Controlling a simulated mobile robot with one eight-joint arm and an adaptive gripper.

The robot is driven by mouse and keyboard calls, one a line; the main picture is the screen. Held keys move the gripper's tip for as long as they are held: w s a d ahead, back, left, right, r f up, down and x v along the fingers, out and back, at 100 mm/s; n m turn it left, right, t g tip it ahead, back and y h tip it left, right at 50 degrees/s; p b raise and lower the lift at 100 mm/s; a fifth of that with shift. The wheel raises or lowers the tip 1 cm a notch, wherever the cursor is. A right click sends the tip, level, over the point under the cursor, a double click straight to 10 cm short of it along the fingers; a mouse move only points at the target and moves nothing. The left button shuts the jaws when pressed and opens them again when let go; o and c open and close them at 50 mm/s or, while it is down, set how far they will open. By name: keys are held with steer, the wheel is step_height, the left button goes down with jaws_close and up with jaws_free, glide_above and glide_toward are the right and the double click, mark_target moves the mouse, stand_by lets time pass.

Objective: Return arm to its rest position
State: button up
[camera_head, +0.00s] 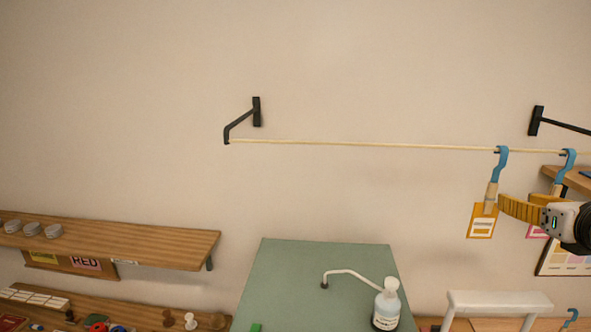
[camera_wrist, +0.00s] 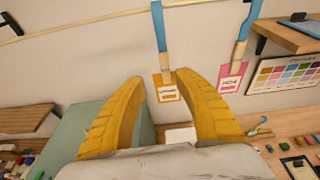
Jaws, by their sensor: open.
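My gripper (camera_head: 502,205) is at the right in the head view, with yellow fingers beside an orange tag (camera_head: 482,221). In the wrist view my gripper (camera_wrist: 157,77) has its two yellow fingers spread, with nothing between them. The orange tag (camera_wrist: 166,93) hangs beyond the fingertips from a blue hook (camera_wrist: 159,27). In the head view this blue hook (camera_head: 501,162) is over a thin rod (camera_head: 370,146). I cannot tell whether a finger touches the tag or its holder.
A pink tag (camera_wrist: 231,77) hangs from a second blue hook (camera_wrist: 249,30) at the right. A green board (camera_head: 290,283) and a pump bottle (camera_head: 387,307) are below. A wooden shelf (camera_head: 150,243) is at the left.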

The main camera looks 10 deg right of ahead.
steer(key=a+f+n+g+y, duration=0.2)
steer(key=a+f+n, duration=0.3)
steer(key=a+n, duration=0.4)
steer(key=a+f+n+g+y, duration=0.2)
steer(key=a+f+n, duration=0.5)
steer(key=a, duration=0.4)
steer(key=s+a+f+n+g, duration=0.2)
steer(key=s+a+f+n, duration=0.35)
steer(key=n, duration=0.55)
steer(key=s+a+f+n+g, duration=0.2)
steer(key=s+a+f+n, duration=0.3)
steer(key=n, duration=0.6)
step_height(320, 180, down, 34)
steer(key=w+b, duration=0.1)
steer(key=b, duration=3.3)
steer(key=shift+a+t+h+b, duration=0.3)
steer(key=shift+h+b, duration=0.1)
